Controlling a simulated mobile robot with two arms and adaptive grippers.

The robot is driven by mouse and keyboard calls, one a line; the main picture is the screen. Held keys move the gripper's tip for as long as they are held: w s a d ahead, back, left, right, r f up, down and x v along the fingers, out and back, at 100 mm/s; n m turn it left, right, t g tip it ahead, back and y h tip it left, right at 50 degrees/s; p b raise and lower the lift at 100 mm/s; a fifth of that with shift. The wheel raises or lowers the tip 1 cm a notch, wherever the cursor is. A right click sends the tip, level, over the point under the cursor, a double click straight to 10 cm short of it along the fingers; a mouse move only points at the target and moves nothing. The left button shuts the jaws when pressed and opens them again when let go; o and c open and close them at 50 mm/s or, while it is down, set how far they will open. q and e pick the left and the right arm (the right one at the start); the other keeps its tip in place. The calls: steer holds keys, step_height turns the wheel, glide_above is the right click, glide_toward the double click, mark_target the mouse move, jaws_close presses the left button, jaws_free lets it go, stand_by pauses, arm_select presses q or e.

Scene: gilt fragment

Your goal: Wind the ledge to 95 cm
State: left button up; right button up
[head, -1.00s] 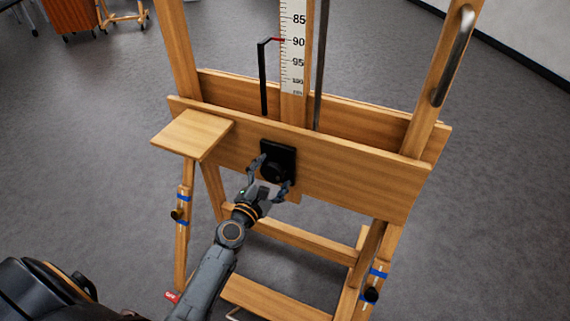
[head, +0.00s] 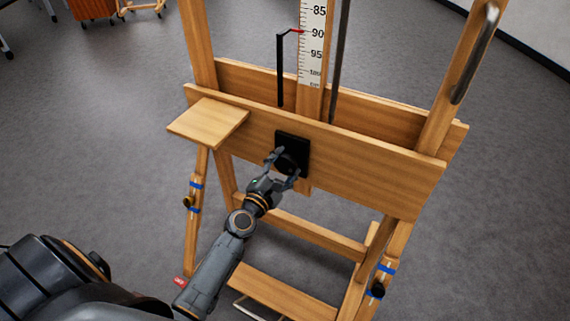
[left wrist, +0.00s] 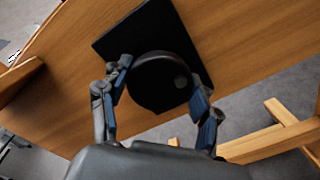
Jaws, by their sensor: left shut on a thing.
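The ledge (head: 380,172) is a wide wooden board across the front of a wooden easel. A black square plate (head: 303,146) with a round black knob (head: 289,163) sits on its front; the knob also shows in the left wrist view (left wrist: 158,82). A white scale (head: 312,58) stands above the ledge, its numbers growing downward. A red pointer (head: 297,31) on a black bent rod (head: 280,75) is at about the 90 mark. My left gripper (head: 283,167) is shut on the knob, one finger on each side. My right gripper is not in view.
A small wooden shelf (head: 208,122) juts out at the ledge's left end. The easel legs carry blue bands and black knobs (head: 377,290). A metal handle (head: 475,55) is on the right upright. Grey floor (head: 500,255) is clear at right.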

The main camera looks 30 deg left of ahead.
arm_select(q)
steer(key=shift+r+m, duration=0.1)
steer(key=shift+m, duration=1.1)
steer(key=m+p, duration=0.1)
steer(key=m, duration=0.1)
steer(key=shift+m, duration=0.3)
steer(key=m+p, duration=0.2)
steer(key=m, duration=0.3)
steer(key=shift+w, duration=0.1)
steer(key=m+p, duration=0.2)
steer(key=m, duration=0.4)
steer(key=shift+m+p, duration=0.3)
steer(key=shift+p, duration=0.05)
steer(key=m+p, duration=0.2)
steer(key=m, duration=0.6)
steer(key=shift+m+y+p, duration=0.3)
steer(key=shift+m, duration=0.1)
steer(key=m, duration=0.4)
steer(key=shift+m, duration=0.3)
steer(key=m, duration=0.4)
steer(key=shift+a+m, duration=0.1)
steer(key=shift+m, duration=0.2)
steer(key=m+b, duration=0.1)
steer(key=m, duration=0.3)
steer(key=shift+m, duration=0.3)
